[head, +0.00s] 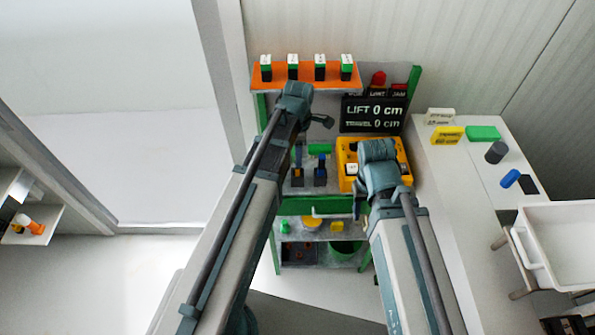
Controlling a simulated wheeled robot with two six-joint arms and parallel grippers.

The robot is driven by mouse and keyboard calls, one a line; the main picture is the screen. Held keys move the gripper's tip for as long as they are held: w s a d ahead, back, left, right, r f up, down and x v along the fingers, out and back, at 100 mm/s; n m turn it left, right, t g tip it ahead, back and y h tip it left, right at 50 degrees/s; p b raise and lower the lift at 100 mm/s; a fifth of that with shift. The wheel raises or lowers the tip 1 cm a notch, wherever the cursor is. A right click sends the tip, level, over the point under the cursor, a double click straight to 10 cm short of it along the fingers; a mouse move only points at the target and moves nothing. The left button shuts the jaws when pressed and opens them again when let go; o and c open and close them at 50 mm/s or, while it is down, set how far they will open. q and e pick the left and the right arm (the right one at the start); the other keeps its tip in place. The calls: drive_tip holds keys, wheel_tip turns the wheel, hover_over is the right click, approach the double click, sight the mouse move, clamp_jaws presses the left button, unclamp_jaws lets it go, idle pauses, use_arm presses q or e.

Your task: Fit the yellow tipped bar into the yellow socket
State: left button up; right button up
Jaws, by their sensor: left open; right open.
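No bar with a yellow tip can be made out for certain. No yellow socket can be singled out; a yellow box (404,157) with a dark interior stands on the bench, and a yellow round piece (312,224) sits on the shelf below. My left gripper (322,121) is open and empty, above the bench in front of the orange shelf. My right gripper (366,192) is open, over the front of the yellow box, and largely hidden by its own wrist. The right arm covers part of the box.
An orange shelf (309,80) holds several green-and-black blocks. A black display (372,114) reads LIFT 0 cm. Two dark upright pieces (320,172) stand on the bench. Floor at left is clear.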

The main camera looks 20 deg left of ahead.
use_arm(q)
wheel_tip(320, 180, down, 5)
drive_tip(key=b, duration=0.4)
drive_tip(key=shift+a+f+b, duration=0.1)
drive_tip(key=shift+b, duration=0.3)
drive_tip(key=shift+s, duration=0.1)
clamp_jaws()
idle(0.8)
